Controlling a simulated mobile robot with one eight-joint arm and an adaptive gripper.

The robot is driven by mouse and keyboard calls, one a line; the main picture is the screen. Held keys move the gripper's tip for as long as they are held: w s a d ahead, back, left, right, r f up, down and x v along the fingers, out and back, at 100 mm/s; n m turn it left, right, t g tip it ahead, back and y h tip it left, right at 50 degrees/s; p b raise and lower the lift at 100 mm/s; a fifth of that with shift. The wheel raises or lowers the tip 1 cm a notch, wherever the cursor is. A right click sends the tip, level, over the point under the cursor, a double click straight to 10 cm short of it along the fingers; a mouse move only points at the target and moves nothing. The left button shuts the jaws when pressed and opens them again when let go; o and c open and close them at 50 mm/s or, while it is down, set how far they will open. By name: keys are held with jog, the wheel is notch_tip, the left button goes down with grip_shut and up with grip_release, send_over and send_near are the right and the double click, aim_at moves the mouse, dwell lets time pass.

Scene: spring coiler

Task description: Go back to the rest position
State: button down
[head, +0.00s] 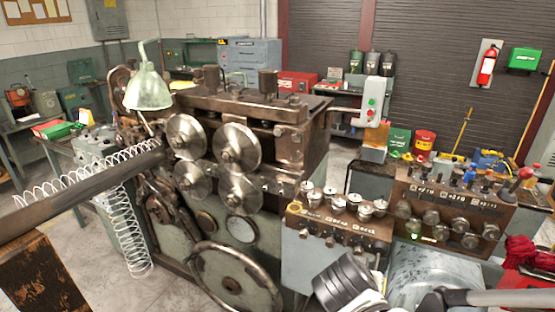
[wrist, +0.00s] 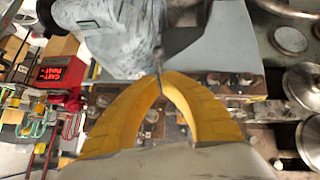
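My gripper (wrist: 161,76) shows in the wrist view with two curved yellow fingers whose tips come together. A thin dark rod-like shape shows at the tips and in the gap behind them; I cannot tell whether it is part of the background. No clear object is held. Parts of my arm show at the bottom right of the head view, in front of the control boxes. The gripper's fingers cannot be made out in the head view.
The spring coiler (head: 225,190) stands in the middle with its rollers and handwheel. A control box with several round knobs (head: 338,225) and a panel with levers (head: 445,210) stand to its right. A coiled wire spring (head: 125,235) hangs at the left. Grey floor (head: 170,285) shows at lower left.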

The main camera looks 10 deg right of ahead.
jog(key=s+a+n+y+b, duration=0.5)
jog(key=a+y+b, duration=0.1)
jog(key=a, duration=0.1)
jog(key=shift+s+n+t, duration=0.15)
jog(key=shift+n+t, duration=0.15)
jog(key=shift+t, duration=0.1)
dwell(0.5)
